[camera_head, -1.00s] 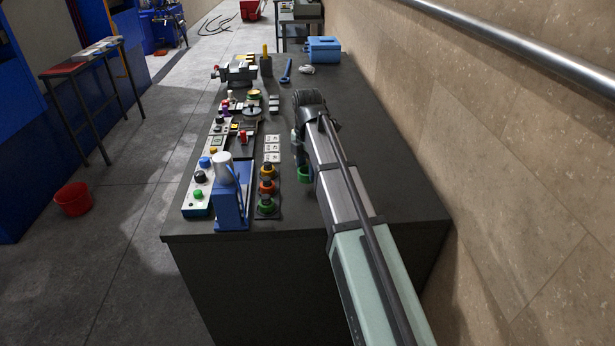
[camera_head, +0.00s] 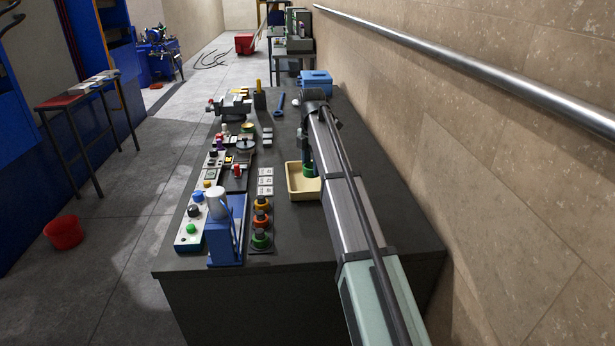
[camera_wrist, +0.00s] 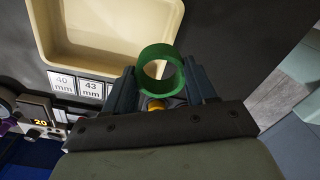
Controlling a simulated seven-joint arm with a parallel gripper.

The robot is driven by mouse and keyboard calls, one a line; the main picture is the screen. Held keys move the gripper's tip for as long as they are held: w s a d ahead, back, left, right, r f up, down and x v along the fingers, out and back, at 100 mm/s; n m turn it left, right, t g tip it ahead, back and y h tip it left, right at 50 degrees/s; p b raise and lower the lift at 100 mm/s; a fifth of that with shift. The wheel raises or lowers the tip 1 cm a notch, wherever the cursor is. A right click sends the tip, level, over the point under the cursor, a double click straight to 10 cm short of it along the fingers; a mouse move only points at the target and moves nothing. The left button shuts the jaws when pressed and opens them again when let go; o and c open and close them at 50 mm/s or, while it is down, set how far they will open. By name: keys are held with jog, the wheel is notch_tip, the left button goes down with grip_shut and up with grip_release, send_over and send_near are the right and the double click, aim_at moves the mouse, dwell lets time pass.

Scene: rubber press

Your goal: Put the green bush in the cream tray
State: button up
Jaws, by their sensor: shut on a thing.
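The green bush (camera_wrist: 160,84) is a short open ring, held between the two dark fingers of my gripper (camera_wrist: 160,76) in the wrist view. In the head view the bush (camera_head: 309,171) shows beside my arm, in front of the cream tray (camera_head: 291,181) in the picture. The tray is a shallow rectangular box, partly hidden by my arm. In the wrist view the tray (camera_wrist: 118,58) lies at the top left, its near right corner close to the bush. The bush appears to be above the bench, near the tray; its exact height is unclear.
Size cards (camera_head: 265,181) lie left of the tray. An orange and green ring stack (camera_head: 261,222) and a blue press (camera_head: 223,234) stand near the front edge. A blue box (camera_head: 315,82) is at the back. The bench right of my arm is clear.

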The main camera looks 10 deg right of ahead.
jog(key=r+n, duration=0.1)
send_over(308, 183)
jog(key=shift+n, duration=0.3)
jog(key=shift+f, duration=4.9)
jog(key=o, duration=1)
jog(key=shift+f, duration=0.15)
notch_tip(308, 183, up, 12)
jog(key=shift+r, duration=0.2)
